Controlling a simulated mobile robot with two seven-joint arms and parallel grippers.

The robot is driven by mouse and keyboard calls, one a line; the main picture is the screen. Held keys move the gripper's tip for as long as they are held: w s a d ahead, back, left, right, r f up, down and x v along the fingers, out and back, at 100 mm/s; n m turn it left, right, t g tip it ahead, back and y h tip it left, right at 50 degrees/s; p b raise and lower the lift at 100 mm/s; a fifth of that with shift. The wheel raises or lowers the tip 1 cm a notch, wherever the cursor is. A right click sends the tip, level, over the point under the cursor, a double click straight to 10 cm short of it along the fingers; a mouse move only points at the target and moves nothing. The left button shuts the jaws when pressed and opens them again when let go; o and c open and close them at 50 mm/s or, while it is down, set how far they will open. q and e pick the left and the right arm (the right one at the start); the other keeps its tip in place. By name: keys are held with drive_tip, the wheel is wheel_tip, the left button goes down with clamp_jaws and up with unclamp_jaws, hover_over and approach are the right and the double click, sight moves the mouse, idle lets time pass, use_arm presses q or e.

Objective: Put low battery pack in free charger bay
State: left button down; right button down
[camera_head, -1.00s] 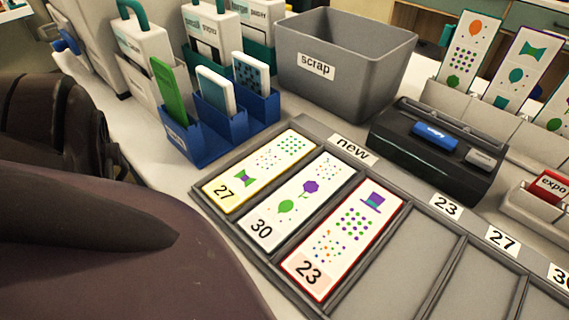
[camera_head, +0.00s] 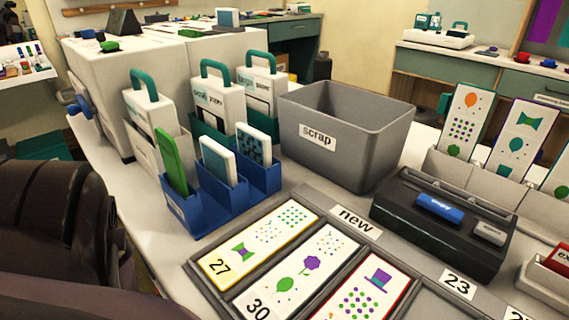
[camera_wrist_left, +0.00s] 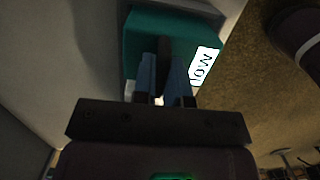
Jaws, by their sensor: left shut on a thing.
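In the left wrist view my left gripper (camera_wrist_left: 162,90) is shut on a teal block with a white label reading "LOW", the low battery pack (camera_wrist_left: 203,25). The dark part gripped between the blue fingers is shadowed. Neither the gripper's fingers nor the held pack shows in the head view. At the far right of the head view, a white unit (camera_head: 438,40) with teal parts stands on a bench; it may be the charger, but its bays are too small to make out. My right gripper is not in view.
A grey scrap bin (camera_head: 345,140), a blue holder (camera_head: 205,206) with upright cards and white teal-handled cases (camera_head: 213,105) stand on the near table. A black box (camera_head: 440,220) and a tray of numbered cards (camera_head: 355,219) lie in front. Open floor separates the benches.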

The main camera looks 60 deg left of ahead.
use_arm(q)
drive_tip(key=shift+w, duration=0.1)
drive_tip(key=c, duration=1.1)
unclamp_jaws()
drive_tip(key=shift+r, duration=0.1)
drive_tip(key=shift+r, duration=0.25)
drive_tip(key=r+p, duration=0.1)
drive_tip(key=r, duration=0.2)
drive_tip(key=r+p, duration=0.2)
drive_tip(key=r, duration=0.1)
drive_tip(key=a+r+p, duration=0.1)
drive_tip(key=r+p, duration=0.1)
drive_tip(key=r, duration=0.1)
drive_tip(key=shift+w, duration=0.1)
drive_tip(key=shift+s+a+r+p, duration=0.15)
drive_tip(key=shift+s+r+p, duration=0.1)
drive_tip(key=shift+r+p, duration=0.25)
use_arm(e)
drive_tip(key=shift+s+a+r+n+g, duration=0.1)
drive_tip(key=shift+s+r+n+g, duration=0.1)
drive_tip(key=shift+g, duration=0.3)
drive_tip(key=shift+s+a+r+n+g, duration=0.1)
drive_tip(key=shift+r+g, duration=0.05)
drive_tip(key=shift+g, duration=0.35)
use_arm(q)
drive_tip(key=shift+s, duration=0.1)
